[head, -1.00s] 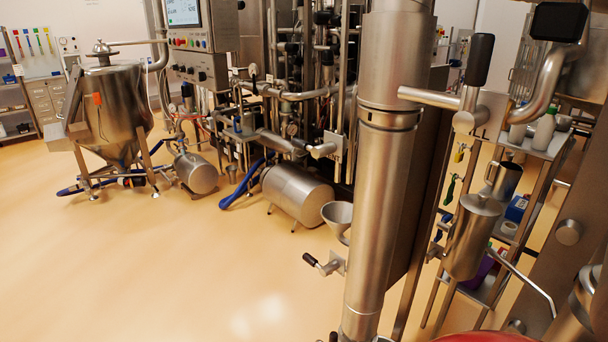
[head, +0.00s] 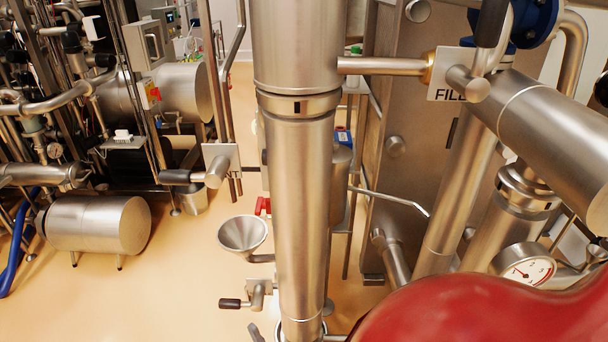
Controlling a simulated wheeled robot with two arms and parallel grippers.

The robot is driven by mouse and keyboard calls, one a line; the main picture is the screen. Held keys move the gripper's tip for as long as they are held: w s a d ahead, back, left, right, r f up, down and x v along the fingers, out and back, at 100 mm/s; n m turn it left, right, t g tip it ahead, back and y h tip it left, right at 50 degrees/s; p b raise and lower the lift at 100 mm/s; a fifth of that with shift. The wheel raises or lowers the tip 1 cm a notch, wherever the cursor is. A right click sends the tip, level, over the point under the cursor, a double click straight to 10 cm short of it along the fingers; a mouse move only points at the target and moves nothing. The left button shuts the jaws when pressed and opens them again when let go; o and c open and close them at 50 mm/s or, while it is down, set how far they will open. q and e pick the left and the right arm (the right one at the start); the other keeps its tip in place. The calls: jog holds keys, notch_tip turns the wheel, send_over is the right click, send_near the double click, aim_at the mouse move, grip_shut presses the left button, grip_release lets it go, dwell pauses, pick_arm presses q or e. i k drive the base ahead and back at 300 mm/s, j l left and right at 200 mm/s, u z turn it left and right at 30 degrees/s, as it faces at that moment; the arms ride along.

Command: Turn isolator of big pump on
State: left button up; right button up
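A small red-and-yellow switch (head: 150,95), which looks like an isolator, is on the side of a grey box unit at the upper left. Its setting is too small to read. A large steel cylinder (head: 188,90) lies behind it, and another steel cylinder (head: 100,224) lies on short legs near the floor at left. I cannot tell which belongs to the big pump. Neither of my grippers is in view.
A thick vertical steel column (head: 299,180) stands close in front. A funnel (head: 242,233) and a black-handled valve (head: 248,297) are left of it. A red rounded surface (head: 480,310), a gauge (head: 526,274) and large pipes fill the right. Floor is open at lower left.

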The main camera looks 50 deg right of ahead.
aim_at(260, 204)
jog(key=i+j+z, duration=0.25)
jog(key=z, duration=0.2)
jog(key=i+j+z, duration=0.25)
jog(key=z, duration=0.25)
jog(key=i+j+z, duration=0.1)
jog(key=j+z, duration=0.35)
jog(key=i+j+z, duration=0.1)
jog(key=j+z, duration=0.55)
jog(key=j, duration=0.2)
jog(key=j+u, duration=0.1)
jog(key=j, duration=0.4)
jog(key=i+j+u, duration=0.15)
jog(key=j, duration=0.3)
jog(key=i+j+u, duration=0.1)
jog(key=j, duration=0.35)
